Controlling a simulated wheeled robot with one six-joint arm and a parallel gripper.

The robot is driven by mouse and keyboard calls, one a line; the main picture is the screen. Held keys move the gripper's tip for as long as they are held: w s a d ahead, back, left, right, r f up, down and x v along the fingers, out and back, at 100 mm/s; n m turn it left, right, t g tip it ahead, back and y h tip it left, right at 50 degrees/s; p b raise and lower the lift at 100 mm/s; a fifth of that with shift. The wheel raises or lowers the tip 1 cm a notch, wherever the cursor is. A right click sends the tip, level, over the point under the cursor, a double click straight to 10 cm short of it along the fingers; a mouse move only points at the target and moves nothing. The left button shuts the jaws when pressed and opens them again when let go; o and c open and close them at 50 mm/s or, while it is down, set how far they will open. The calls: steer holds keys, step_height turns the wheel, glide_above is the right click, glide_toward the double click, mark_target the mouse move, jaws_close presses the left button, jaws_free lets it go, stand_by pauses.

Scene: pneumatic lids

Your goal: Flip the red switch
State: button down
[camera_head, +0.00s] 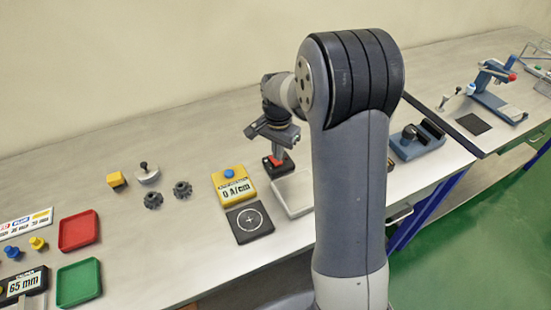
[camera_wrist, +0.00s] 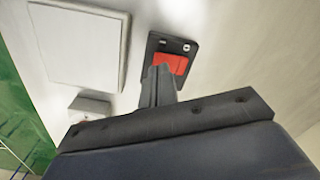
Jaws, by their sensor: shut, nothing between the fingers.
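The red switch (camera_wrist: 172,64) is a red rocker on a dark rectangular base (camera_wrist: 166,46) with small markings, in the upper middle of the wrist view. In the head view the red switch (camera_head: 275,161) shows just below my gripper (camera_head: 276,151). In the wrist view my gripper (camera_wrist: 158,72) is shut and empty, its tips pointing at the near edge of the red rocker. The tips overlap part of the switch, and I cannot tell whether they touch it.
A white flat plate (camera_head: 290,197) lies beside the switch, partly behind my arm. A yellow meter box (camera_head: 233,184) with a blue button and a black crosshair pad (camera_head: 249,222) stand to the left. A blue-grey device (camera_head: 417,146) is to the right.

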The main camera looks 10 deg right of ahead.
steer(key=shift+f+b, duration=0.65)
steer(key=shift+f, duration=0.35)
stand_by(0.4)
steer(key=shift+r+p, duration=2.7)
steer(key=shift+r, duration=0.85)
steer(key=shift+f, duration=0.15)
